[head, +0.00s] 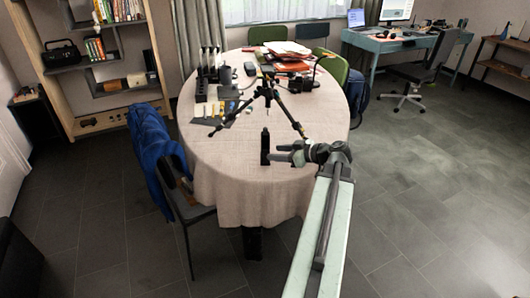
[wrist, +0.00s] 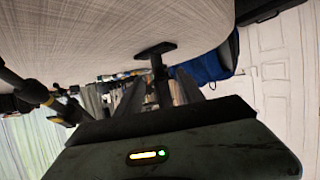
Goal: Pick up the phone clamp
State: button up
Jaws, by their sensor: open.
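The black phone clamp (head: 265,146) stands upright near the front edge of the round, cloth-covered table (head: 215,165). My gripper (head: 284,153) is just to its right in the head view, with its fingers pointing at it. The wrist view is turned over, with the tablecloth at the top. There the clamp (wrist: 155,50) shows its flat dark foot on the cloth, and its stem runs down between the two open fingers of my gripper (wrist: 158,92). The lower part of the stem is hidden behind my gripper body. I cannot tell whether a finger touches it.
A black tripod (head: 268,92) stands behind the clamp, one leg reaching toward my gripper. Books and papers (head: 290,50) and small items on a dark mat (head: 222,112) lie farther back. A chair with a blue jacket (head: 155,150) stands at the left. The cloth left of the clamp is clear.

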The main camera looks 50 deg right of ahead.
aim_at(266, 153)
jog(key=shift+x, duration=0.8)
jog(key=x, duration=0.1)
jog(key=b+x, duration=0.1)
jog(key=x, duration=0.1)
jog(key=b+x, duration=0.1)
jog(key=shift+w+d+f, duration=0.2)
jog(key=shift+f, duration=0.3)
jog(key=shift+w, duration=0.25)
jog(key=shift+a+r, duration=0.1)
grip_shut()
